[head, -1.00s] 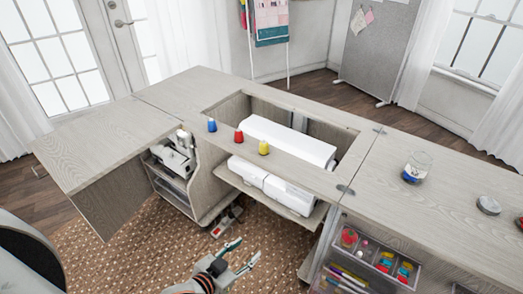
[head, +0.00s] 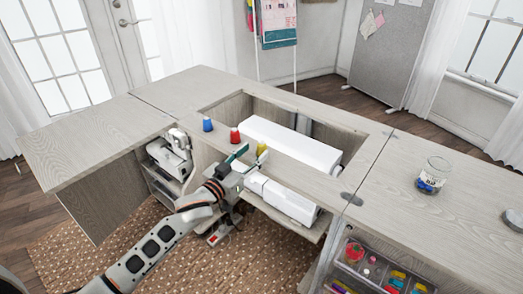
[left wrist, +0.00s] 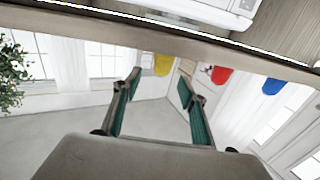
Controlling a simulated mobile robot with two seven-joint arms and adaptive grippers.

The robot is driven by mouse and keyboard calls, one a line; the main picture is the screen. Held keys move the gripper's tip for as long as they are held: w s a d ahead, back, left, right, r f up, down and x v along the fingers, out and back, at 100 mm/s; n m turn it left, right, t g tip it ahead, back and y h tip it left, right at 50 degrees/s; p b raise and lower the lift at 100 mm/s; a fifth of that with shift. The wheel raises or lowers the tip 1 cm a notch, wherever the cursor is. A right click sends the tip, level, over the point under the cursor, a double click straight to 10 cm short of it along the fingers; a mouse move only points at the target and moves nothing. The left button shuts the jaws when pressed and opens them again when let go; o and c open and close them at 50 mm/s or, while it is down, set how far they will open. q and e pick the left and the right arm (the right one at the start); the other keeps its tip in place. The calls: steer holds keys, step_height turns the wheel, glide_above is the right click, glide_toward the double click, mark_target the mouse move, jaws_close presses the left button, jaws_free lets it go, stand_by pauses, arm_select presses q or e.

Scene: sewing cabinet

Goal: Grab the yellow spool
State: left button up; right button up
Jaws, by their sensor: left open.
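The yellow spool (head: 262,149) stands on the front strip of the cabinet top, to the right of a red spool (head: 235,135) and a blue spool (head: 207,124). My left gripper (head: 247,159) is open and empty at the cabinet's front edge, its teal-padded fingers pointing toward the yellow spool. In the left wrist view, which looks upside down, the yellow spool (left wrist: 163,65) shows beyond and between the two fingertips (left wrist: 160,80). The gripper appears apart from it. The red spool (left wrist: 221,75) lies just outside the fingers. My right gripper is not in view.
A white sewing machine (head: 290,142) lies in the recess behind the spools. A pull-out shelf with a white machine part (head: 285,199) is below the front edge. A glass jar (head: 433,175) stands on the right. The left cabinet top (head: 95,135) is clear.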

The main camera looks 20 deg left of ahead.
mark_target(259, 148)
arm_select(q)
steer(key=b+x, duration=0.1)
steer(key=x, duration=0.3)
steer(key=shift+w+f, duration=0.2)
steer(key=shift+w, duration=0.1)
steer(key=shift+w+r, duration=0.2)
steer(key=shift+w, duration=0.3)
steer(key=c, duration=0.9)
